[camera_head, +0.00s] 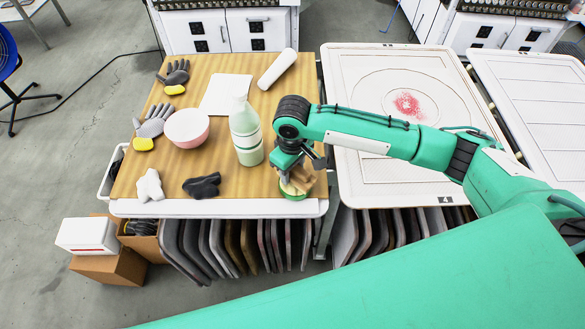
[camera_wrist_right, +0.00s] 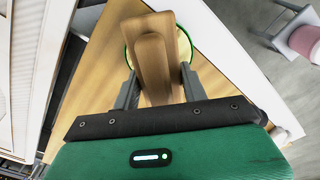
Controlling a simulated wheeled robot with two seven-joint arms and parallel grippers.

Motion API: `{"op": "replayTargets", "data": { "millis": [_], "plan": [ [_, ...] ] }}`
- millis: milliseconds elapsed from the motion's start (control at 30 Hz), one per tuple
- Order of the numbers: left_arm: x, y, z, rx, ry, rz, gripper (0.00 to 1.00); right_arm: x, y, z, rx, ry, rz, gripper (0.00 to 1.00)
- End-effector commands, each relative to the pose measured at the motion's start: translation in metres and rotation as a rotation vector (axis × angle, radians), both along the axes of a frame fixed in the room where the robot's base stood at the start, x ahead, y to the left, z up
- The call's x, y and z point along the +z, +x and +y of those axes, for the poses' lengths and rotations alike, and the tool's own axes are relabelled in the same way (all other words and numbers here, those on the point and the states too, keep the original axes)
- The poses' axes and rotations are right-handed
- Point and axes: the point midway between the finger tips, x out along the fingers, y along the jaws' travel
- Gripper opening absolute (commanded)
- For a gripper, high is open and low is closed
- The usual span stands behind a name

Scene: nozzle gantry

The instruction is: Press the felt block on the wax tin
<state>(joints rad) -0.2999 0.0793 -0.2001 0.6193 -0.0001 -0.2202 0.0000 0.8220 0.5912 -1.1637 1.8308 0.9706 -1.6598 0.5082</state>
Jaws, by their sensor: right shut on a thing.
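My right gripper (camera_head: 297,174) is shut on the wooden-looking felt block (camera_head: 301,181) near the front right corner of the wooden table. The wax tin (camera_head: 294,193), round with a green rim, is directly under the block. In the right wrist view the block (camera_wrist_right: 152,62) lies between my fingers (camera_wrist_right: 160,88) and covers much of the tin's cream-coloured inside (camera_wrist_right: 184,45). The block's underside is hidden, so I cannot tell whether it touches the wax. My left gripper is not in view.
A pale green and white bottle (camera_head: 246,130) stands close left of the gripper. A pink-white bowl (camera_head: 187,128), gloves (camera_head: 153,122), dark cloth (camera_head: 202,186) and a white roll (camera_head: 278,69) lie on the table (camera_head: 225,173). A white panel table (camera_head: 365,178) adjoins on the right.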

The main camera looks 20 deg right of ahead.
Motion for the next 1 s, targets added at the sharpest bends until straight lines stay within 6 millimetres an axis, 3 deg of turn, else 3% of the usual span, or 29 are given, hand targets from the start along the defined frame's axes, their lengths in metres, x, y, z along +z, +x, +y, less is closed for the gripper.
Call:
{"op": "replayTargets", "data": {
  "millis": [1000],
  "plan": [
    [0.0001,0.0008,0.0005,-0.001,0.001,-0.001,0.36,-0.0052,-0.0002,0.0003,0.001,0.001,0.001,0.25]
  ]
}}
